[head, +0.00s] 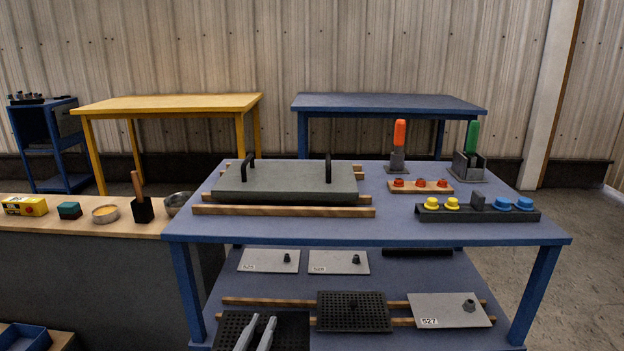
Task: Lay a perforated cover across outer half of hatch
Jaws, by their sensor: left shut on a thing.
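A black perforated cover (292,331) shows at the bottom edge of the head view, partly cut off by the frame. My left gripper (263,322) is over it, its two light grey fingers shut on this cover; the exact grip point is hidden. A second perforated cover (370,312) with a small knob lies across wooden rails on the lower shelf. A thick grey slab (285,182) with two black upright handles rests on wooden strips on the blue table top. I cannot tell whether this slab is the hatch. My right gripper is not in view.
Plain grey plates lie on the lower shelf, one marked 527 (449,311), two (339,262) behind. The blue table top (400,228) is clear at its front. Coloured knobs on a dark rack (478,213) and tools stand right. A side bench (85,225) holds small items.

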